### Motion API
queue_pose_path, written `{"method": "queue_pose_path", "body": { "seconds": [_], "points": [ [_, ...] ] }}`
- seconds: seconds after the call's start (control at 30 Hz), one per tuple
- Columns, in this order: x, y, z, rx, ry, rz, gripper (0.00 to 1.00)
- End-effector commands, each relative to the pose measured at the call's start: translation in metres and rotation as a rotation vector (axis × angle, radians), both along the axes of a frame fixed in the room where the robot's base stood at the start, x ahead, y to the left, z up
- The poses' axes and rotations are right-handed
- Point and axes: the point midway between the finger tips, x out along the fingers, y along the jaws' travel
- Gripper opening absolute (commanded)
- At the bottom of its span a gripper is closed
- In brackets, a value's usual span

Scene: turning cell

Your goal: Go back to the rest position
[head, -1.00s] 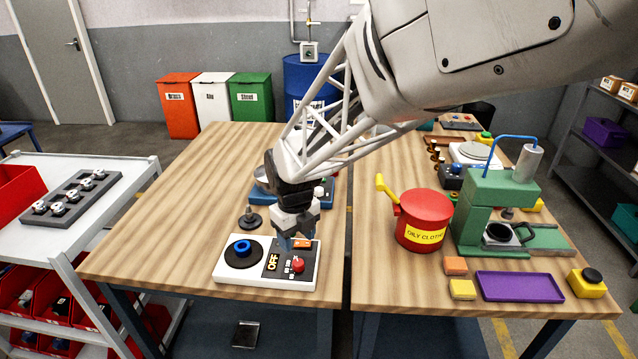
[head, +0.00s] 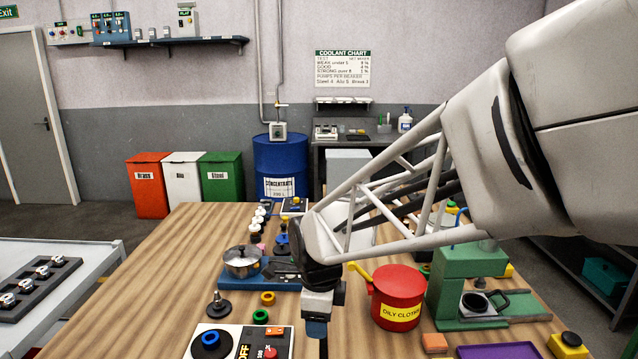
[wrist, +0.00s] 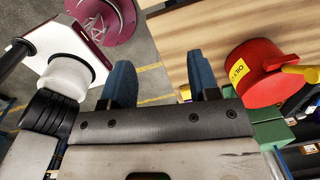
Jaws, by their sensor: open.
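My gripper (head: 317,330) hangs from the arm above the wooden table, right of the white control panel (head: 196,342) and left of the red oily-cloth can (head: 398,300). In the wrist view its two blue fingers (wrist: 162,85) are spread apart with nothing between them. The table edge and floor show beyond them. The control panel carries a blue ring on a black disc, an OFF label and a red button.
A steel pot (head: 242,262) on a blue base stands behind the panel. A green press (head: 468,285) and a purple tray (head: 500,351) are at the right. The left part of the table is bare.

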Motion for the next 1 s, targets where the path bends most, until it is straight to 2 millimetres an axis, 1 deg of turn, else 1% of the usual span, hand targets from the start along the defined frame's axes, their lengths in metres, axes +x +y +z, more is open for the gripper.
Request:
{"method": "queue_pose_path", "body": {
  "seconds": [0.03,0.1,0.4,0.7,1.0],
  "points": [
    [-0.005,-0.01,0.006,-0.001,-0.009,0.049,0.55],
    [-0.012,-0.022,0.011,-0.007,-0.018,0.13,0.55],
    [-0.045,-0.071,0.033,-0.04,-0.062,0.486,0.55],
    [-0.084,-0.114,0.049,-0.092,-0.102,0.84,0.55],
    [-0.126,-0.15,0.058,-0.159,-0.129,1.192,0.55]
  ]
}}
